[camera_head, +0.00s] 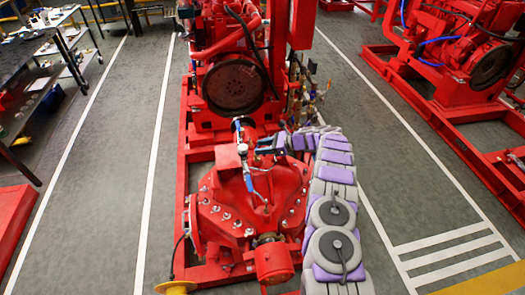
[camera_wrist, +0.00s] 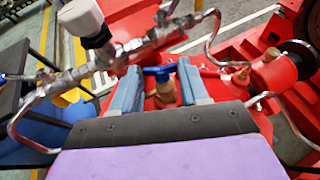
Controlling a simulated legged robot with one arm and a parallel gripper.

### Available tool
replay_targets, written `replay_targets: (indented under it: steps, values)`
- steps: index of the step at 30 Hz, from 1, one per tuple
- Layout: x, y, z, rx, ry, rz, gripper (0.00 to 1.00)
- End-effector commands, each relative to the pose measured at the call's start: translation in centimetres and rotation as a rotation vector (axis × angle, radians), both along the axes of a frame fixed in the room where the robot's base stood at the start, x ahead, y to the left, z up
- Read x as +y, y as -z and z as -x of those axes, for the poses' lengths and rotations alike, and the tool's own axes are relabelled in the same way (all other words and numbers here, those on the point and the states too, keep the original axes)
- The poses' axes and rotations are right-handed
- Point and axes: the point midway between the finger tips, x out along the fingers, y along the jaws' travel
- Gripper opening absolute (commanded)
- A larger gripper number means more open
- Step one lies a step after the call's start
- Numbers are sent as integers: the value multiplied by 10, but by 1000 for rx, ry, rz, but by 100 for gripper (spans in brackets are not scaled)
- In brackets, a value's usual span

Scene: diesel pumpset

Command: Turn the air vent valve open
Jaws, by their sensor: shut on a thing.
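The air vent valve with a small blue handle (camera_wrist: 158,71) and a brass body (camera_wrist: 165,93) sits on the red pump casing in the wrist view. My gripper (camera_wrist: 157,76) has a blue-grey finger on each side of the handle and is shut on it. In the head view my purple and grey arm (camera_head: 336,172) reaches up and bends left, with my gripper (camera_head: 264,146) above the red pump (camera_head: 252,190). The handle's exact contact with the fingers is hard to make out there.
A white-capped fitting (camera_wrist: 82,17) on metal pipework stands close at the left in the wrist view. Bent metal tubes (camera_wrist: 268,100) run at the right. The red engine (camera_head: 232,85) is behind the pump.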

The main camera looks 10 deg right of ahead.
Motion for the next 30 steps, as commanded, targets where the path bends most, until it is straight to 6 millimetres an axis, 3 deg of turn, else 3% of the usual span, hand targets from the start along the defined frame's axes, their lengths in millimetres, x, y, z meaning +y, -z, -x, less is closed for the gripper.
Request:
replay_targets:
  steps: [30]
  values:
    - [-2, -4, -5, -8, -86, 0, 14]
